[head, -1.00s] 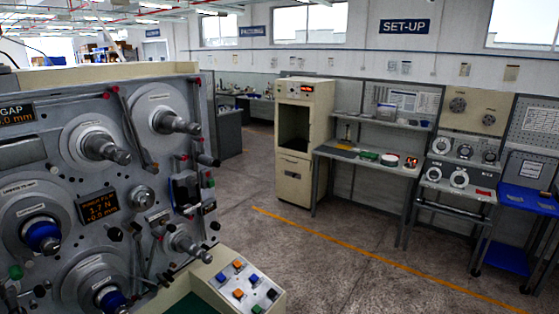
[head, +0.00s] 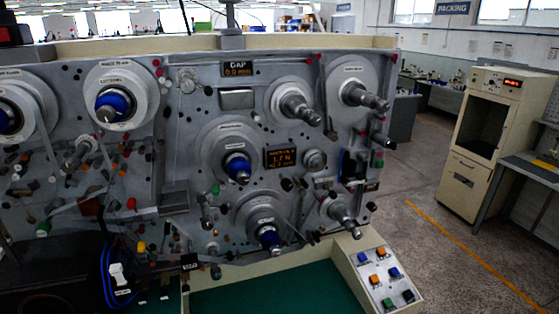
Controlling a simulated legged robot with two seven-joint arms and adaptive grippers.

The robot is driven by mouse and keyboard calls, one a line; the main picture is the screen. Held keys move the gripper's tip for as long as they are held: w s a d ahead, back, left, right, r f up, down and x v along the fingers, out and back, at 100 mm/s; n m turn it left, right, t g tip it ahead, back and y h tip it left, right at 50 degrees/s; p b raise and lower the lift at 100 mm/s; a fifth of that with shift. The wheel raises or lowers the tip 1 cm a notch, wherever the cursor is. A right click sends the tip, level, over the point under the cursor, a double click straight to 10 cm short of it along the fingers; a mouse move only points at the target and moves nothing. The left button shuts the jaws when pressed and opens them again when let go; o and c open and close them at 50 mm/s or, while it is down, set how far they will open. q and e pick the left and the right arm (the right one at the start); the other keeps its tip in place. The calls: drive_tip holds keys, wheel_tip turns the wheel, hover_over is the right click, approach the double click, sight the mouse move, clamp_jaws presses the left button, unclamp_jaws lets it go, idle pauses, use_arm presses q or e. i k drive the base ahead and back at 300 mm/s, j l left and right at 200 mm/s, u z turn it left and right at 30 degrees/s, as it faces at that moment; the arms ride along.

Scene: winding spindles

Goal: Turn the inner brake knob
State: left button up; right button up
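A grey winding machine panel (head: 180,105) fills the left and middle of the head view. A small round silver knob (head: 314,160) sits just right of a lit orange display (head: 281,157) that reads about 1.7 N. Several round discs carry blue hubs, one at upper left (head: 111,105), one in the middle (head: 237,167) and one lower down (head: 269,238). Two bare metal spindles (head: 300,107) (head: 361,94) stick out at upper right. Labels are too small to read, so I cannot tell which part is the inner brake knob. Neither gripper is in view.
A sloped button box (head: 376,272) stands at the machine's lower right, beside a green surface (head: 280,290). Blue cables (head: 108,270) hang at lower left. Open floor (head: 430,240) with an orange line lies to the right, before a beige cabinet (head: 470,190).

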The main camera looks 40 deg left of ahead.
sight(106, 114)
drive_tip(key=u, duration=2.45)
